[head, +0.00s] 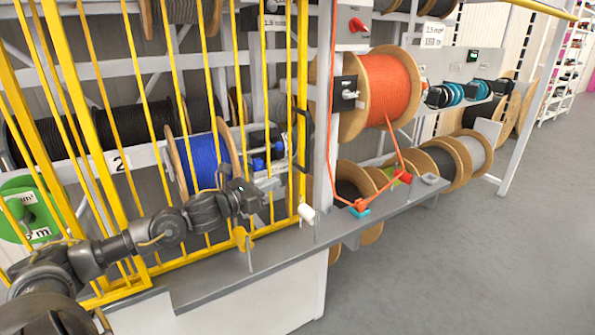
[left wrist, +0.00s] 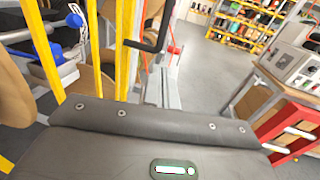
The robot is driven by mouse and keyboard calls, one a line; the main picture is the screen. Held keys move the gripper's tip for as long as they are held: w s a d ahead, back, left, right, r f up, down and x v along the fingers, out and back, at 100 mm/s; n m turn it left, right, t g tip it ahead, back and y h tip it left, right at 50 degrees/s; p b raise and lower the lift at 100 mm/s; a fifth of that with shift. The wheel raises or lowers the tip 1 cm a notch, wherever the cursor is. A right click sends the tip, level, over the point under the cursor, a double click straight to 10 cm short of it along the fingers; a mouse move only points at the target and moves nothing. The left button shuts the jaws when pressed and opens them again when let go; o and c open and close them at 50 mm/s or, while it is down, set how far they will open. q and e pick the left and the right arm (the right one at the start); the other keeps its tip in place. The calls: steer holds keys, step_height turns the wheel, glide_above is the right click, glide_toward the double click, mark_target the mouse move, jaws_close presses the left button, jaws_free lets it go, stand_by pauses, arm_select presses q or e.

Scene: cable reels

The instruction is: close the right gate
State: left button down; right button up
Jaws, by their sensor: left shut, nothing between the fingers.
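The right gate is a frame of thin yellow bars (head: 292,90) in front of the reel shelf. Its right edge shows close beside a pale upright post (head: 324,110); I cannot tell whether they touch. Thicker yellow bars (head: 88,150) stand at the left. My left gripper (head: 268,186) is at the lower right part of the gate bars, shut with nothing in it; whether it touches a bar is unclear. In the left wrist view, yellow bars (left wrist: 126,50) rise just beyond the dark gripper housing, and the fingers are hidden. My right gripper is not in view.
A grey ledge (head: 270,250) runs below the gate, with a small white cylinder (head: 306,214) on it. A blue reel (head: 203,165) sits behind the bars. An orange reel (head: 388,88) is right of the post. Open grey floor (head: 470,260) lies at the right.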

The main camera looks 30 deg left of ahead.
mark_target(306, 168)
arm_select(q)
steer(key=p+x, duration=0.3)
steer(key=x, duration=0.5)
steer(key=shift+w+d+r, duration=0.15)
steer(key=shift+w+r, duration=0.05)
steer(key=shift+w, duration=0.05)
steer(key=shift+w+d+f, duration=0.15)
steer(key=shift+w+f, duration=0.05)
steer(key=shift+w, duration=0.55)
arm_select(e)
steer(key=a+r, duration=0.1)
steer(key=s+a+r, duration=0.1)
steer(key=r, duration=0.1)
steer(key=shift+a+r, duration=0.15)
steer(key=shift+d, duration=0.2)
